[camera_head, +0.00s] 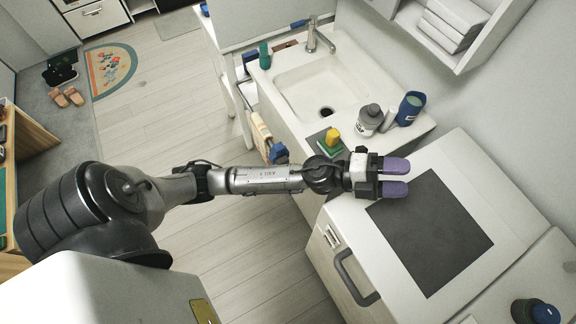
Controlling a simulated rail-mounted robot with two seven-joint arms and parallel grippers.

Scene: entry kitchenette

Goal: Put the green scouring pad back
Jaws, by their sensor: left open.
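A small green pad-like piece (328,150) lies on the counter at the front edge of the sink. A yellow piece (333,136) sits on or against it, and a darker green flat patch shows beside it. I cannot tell for sure which green part is the scouring pad. My left gripper (396,178), with purple fingertips, is open and empty. In the picture it is to the right of and below the green piece, over the white counter by the dark panel. My right gripper is not in view.
The white sink (310,88) with its tap is behind. A grey bottle (368,119) and a blue container (410,107) stand right of the green piece. A dark flat panel (430,232) covers part of the near counter. A shelf (445,25) overhangs at upper right.

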